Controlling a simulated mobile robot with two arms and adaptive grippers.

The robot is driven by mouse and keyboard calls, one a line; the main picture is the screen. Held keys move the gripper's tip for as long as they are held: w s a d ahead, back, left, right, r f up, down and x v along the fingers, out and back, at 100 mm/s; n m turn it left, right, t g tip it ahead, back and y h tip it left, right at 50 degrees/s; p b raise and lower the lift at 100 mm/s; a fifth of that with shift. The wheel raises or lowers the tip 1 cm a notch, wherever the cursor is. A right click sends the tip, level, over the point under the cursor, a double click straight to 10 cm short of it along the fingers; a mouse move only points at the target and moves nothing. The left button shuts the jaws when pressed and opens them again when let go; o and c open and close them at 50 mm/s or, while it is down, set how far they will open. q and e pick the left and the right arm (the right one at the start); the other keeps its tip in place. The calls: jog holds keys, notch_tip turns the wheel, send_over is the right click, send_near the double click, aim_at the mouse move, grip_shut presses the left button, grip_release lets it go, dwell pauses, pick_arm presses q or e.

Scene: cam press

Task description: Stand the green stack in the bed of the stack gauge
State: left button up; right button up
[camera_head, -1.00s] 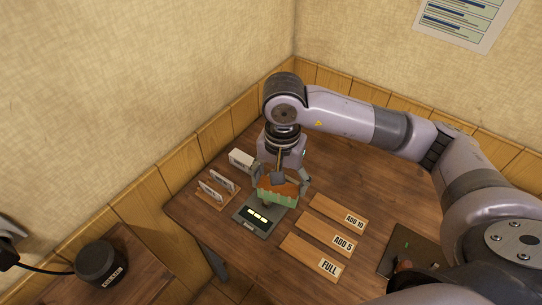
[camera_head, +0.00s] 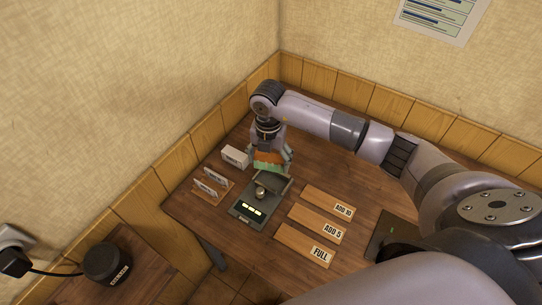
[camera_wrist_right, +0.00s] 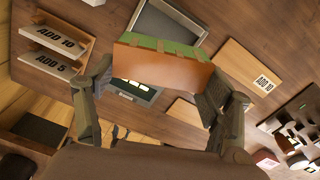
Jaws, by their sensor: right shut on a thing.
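The green stack (camera_head: 268,161) is a block with a green part and an orange-brown face. My right gripper (camera_head: 270,158) is shut on it and holds it behind the stack gauge. In the right wrist view the stack (camera_wrist_right: 160,68) sits between the two fingers of the gripper (camera_wrist_right: 160,95). The stack gauge (camera_head: 244,214) is a dark grey device with a lit display at its front and a raised bed at its back. A small round metallic thing shows on it. In the wrist view the stack covers part of the gauge (camera_wrist_right: 172,20). My left gripper is not in view.
Wooden boards marked ADD 10 (camera_head: 322,199), ADD 5 (camera_head: 312,221) and FULL (camera_head: 300,243) lie right of the gauge. A card rack (camera_head: 222,195) and a white box (camera_head: 235,156) stand left. A dark pad (camera_head: 384,238) lies at the right. A black jar (camera_head: 106,264) stands on another surface.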

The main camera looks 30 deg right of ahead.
jog(key=m, duration=0.1)
jog(key=f+m, duration=0.1)
jog(key=m, duration=0.1)
jog(key=shift+w+d+m, duration=0.15)
jog(key=shift+d+m, duration=0.15)
jog(key=shift+d, duration=0.1)
jog(key=shift+f, duration=0.1)
jog(key=shift+f, duration=0.1)
jog(key=shift+f+b, duration=2.55)
jog(key=shift+f, duration=0.9)
jog(key=shift+f, duration=0.15)
jog(key=o, duration=1.3)
